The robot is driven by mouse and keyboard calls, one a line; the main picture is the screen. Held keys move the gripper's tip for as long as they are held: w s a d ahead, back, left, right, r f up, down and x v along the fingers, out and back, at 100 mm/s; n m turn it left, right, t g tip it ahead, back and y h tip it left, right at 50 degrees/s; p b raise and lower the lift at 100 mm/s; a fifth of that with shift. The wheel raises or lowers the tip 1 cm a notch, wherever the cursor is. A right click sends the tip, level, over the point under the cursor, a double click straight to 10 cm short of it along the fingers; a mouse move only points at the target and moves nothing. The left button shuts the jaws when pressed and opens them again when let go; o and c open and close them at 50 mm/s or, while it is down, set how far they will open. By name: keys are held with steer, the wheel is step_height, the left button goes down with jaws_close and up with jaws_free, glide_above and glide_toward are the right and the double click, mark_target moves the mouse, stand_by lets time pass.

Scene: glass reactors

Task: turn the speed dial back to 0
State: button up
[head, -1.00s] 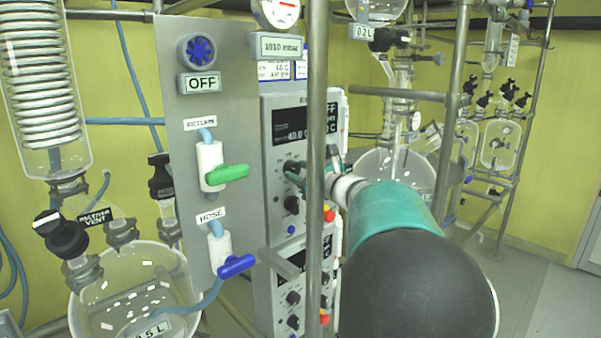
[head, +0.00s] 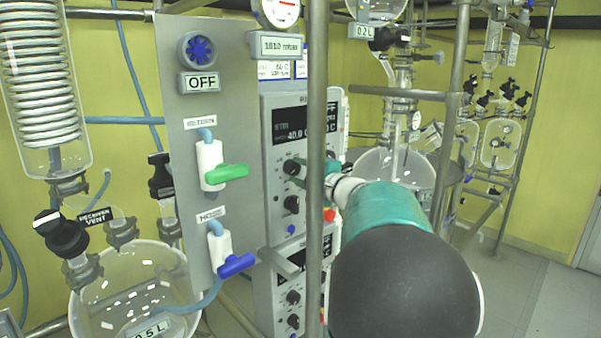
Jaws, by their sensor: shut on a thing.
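The upper control unit (head: 268,135) has a dark display and two black dials on its front. The upper dial (head: 291,167) is in my gripper (head: 297,173), whose green fingers are shut on it. The lower dial (head: 291,204) stands free below. I cannot read the dial markings, so I cannot tell which is the speed dial or where its pointer stands. The display shows 40.0 on its lower line; its upper line is too small to read. A metal post hides part of the gripper and the unit's right side.
A vertical metal post (head: 316,90) stands close in front of my gripper. A second control unit (head: 265,290) sits below. To the left, a grey panel (head: 230,110) carries a green valve handle (head: 226,174) and a blue one (head: 237,265). Glass vessels stand on both sides.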

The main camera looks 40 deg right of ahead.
steer(key=n, duration=0.5)
steer(key=shift+s+f, duration=0.1)
stand_by(0.4)
steer(key=o, duration=1)
